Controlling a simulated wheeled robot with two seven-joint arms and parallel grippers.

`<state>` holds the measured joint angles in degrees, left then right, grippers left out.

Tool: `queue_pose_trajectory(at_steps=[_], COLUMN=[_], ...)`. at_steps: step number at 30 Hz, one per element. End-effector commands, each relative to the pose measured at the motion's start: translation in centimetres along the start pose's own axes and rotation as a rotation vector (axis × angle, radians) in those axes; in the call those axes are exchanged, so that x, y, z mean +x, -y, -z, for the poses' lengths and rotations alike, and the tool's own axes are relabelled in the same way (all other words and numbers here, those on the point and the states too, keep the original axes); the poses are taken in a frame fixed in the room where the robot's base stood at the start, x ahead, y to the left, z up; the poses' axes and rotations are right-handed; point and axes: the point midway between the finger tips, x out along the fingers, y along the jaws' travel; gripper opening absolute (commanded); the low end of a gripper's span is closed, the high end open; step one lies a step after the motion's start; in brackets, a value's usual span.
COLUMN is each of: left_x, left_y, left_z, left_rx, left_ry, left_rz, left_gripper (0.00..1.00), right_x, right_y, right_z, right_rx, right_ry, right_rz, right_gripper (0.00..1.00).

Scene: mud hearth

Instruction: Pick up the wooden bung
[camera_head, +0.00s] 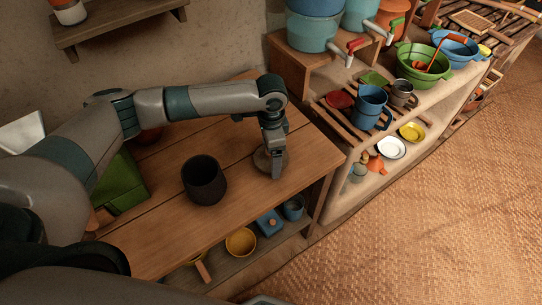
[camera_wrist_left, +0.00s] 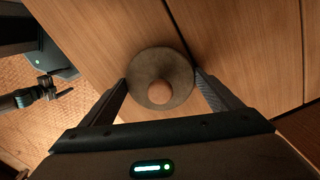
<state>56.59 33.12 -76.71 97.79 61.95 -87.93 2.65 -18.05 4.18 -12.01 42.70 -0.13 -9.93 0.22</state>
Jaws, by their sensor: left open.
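The wooden bung is a round, grey-brown disc with a paler round knob on top. In the left wrist view the bung (camera_wrist_left: 178,68) sits on the wooden table between the two fingers of my left gripper (camera_wrist_left: 161,82). The fingers are apart, one on each side of its rim; whether they touch it I cannot tell. In the head view my left gripper (camera_head: 276,168) points down at the table's right part, and the bung (camera_head: 262,158) shows partly behind it.
A dark cup (camera_head: 204,182) stands left of the gripper on the table (camera_head: 165,235). A green box (camera_head: 122,186) is farther left. A shelf unit with a blue jug (camera_head: 369,107) and dishes stands to the right. A yellow bowl (camera_head: 241,241) sits on the lower shelf.

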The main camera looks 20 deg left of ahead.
Motion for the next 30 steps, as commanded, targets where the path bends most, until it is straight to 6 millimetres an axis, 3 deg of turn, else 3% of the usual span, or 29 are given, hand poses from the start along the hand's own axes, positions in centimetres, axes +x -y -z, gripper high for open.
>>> queue_pose_trajectory(at_steps=[5,15,16,19,30], left_x=[0.3,0.3,0.3,0.3,0.1], left_y=[0.0,0.0,0.0,0.0,0.0], left_z=[0.0,0.0,0.0,0.0,0.1], left_rx=[0.0,0.0,0.0,0.0,0.0], left_ry=[-0.002,-0.001,-0.001,-0.001,-0.002], left_rz=[0.001,0.001,0.001,0.001,0.001], left_gripper=[0.85,0.85,0.82,0.6,0.6], right_x=[-0.1,0.1,0.1,0.1,0.1], right_y=[-0.1,-0.3,-0.3,-0.3,-0.2], right_z=[-0.6,0.4,0.5,0.9,0.5], right_rx=[0.001,0.001,0.001,0.0,0.0], right_ry=[0.011,-0.003,-0.005,-0.009,-0.006], right_rz=[-0.001,-0.003,-0.003,-0.004,-0.003], right_gripper=[0.94,0.94,0.94,0.94,0.94])
